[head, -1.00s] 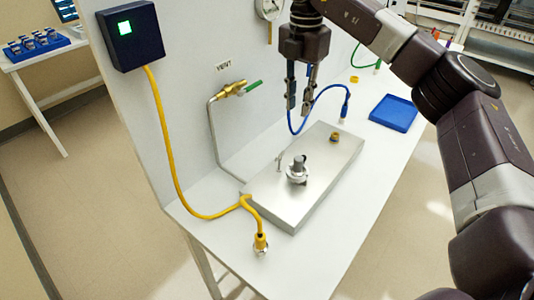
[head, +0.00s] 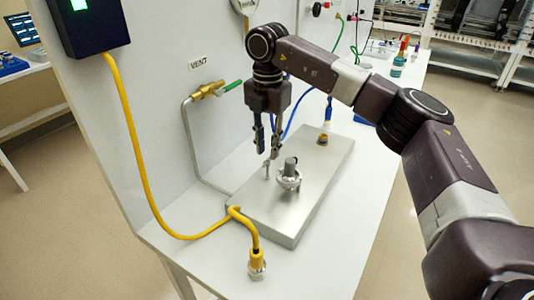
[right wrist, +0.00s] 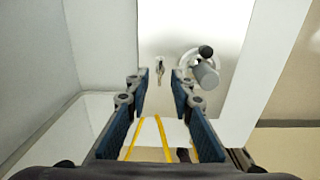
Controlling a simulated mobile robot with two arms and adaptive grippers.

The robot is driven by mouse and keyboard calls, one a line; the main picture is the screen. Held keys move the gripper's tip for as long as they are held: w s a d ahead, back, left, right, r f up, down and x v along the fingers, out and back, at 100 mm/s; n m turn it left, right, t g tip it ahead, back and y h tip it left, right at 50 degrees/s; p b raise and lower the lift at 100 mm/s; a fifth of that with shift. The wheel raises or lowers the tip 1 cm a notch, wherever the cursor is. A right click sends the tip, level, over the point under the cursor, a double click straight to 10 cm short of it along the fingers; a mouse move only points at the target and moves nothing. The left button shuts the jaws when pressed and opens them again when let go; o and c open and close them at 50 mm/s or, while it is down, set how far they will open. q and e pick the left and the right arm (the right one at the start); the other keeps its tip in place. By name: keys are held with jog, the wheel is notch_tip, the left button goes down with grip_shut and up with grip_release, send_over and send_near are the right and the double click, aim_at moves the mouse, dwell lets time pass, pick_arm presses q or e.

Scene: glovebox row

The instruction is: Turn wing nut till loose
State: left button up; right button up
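A silver metal box (head: 318,190) lies on the white bench, with a round clamped fitting (head: 289,178) and grey cylinder on top. Beside it stands a small upright metal piece (head: 266,170) that may be the wing nut; its wings are too small to make out. It also shows in the right wrist view (right wrist: 160,66), beyond my fingertips and roughly between their lines, with the clamped fitting (right wrist: 204,72) to its right. My right gripper (head: 268,150) points down, open and empty, just above the small piece. My left gripper is not in view.
A yellow hose (head: 140,140) runs down the wall and across the bench to a fitting (head: 257,262) at the front. A brass valve with green handle (head: 212,90) is on the wall behind. A brass cap (head: 322,139) sits at the box's far end.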

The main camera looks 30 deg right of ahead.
aim_at(268, 161)
jog(key=shift+f, duration=1.25)
grip_shut()
